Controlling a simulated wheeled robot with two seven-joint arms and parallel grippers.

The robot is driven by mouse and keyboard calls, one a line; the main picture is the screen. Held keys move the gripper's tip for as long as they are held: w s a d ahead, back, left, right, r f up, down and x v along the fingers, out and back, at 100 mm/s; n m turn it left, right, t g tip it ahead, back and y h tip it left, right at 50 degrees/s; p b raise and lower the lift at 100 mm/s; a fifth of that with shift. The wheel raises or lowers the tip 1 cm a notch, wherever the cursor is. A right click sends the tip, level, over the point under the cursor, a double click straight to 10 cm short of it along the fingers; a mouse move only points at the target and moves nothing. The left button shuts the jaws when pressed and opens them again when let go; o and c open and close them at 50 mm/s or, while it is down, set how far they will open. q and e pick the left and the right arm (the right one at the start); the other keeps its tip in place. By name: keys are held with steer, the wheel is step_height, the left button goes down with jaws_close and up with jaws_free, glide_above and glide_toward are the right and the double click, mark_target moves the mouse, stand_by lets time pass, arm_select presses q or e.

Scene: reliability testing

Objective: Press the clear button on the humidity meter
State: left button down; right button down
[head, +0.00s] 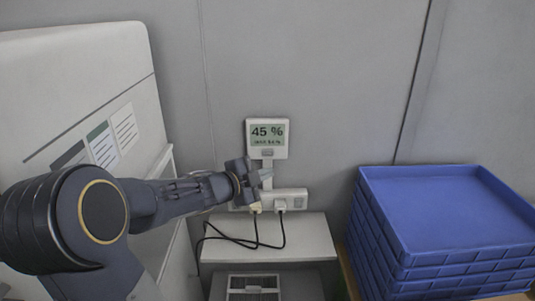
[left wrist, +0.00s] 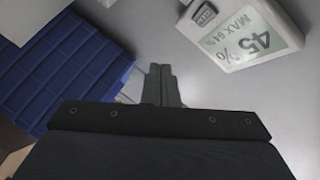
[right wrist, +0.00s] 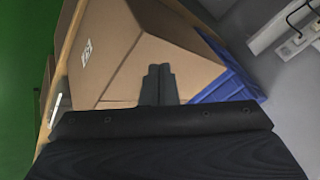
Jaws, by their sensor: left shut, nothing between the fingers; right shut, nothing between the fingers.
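The humidity meter (head: 267,138) is a white box on the grey wall, with a display that reads 45 % and a smaller MAX line. Its grey button (head: 267,153) sits below the display. In the left wrist view the meter (left wrist: 240,58) appears rotated at the upper right, and the button (left wrist: 205,14) shows at its top edge. My left gripper (head: 266,176) is shut and empty, just below the meter and apart from the button. It also shows in the left wrist view (left wrist: 161,70). My right gripper (right wrist: 159,70) is shut and empty, seen only in the right wrist view.
A power strip (head: 291,199) with plugs and black cables is below the meter, above a grey shelf (head: 310,243). Stacked blue crates (head: 447,262) stand at the right. A pale cabinet (head: 75,75) is at the left. Cardboard boxes (right wrist: 110,50) are near my right gripper.

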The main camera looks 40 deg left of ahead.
mark_target(273, 155)
arm_select(q)
steer(key=w+a+p, duration=0.1)
steer(key=w+a, duration=0.3)
steer(key=w, duration=0.1)
steer(key=shift+w+a+p, duration=0.2)
steer(key=shift+a+p, duration=0.1)
steer(key=shift+p, duration=0.1)
steer(key=shift+w, duration=0.1)
stand_by(1.8)
steer(key=shift+w+a+p, duration=0.2)
steer(key=shift+a+p, duration=0.05)
steer(key=shift+p, duration=0.05)
steer(key=shift+w+a, duration=0.2)
steer(key=shift+w, duration=0.05)
stand_by(0.6)
steer(key=shift+s+d, duration=0.45)
steer(key=shift+s, duration=0.15)
stand_by(0.4)
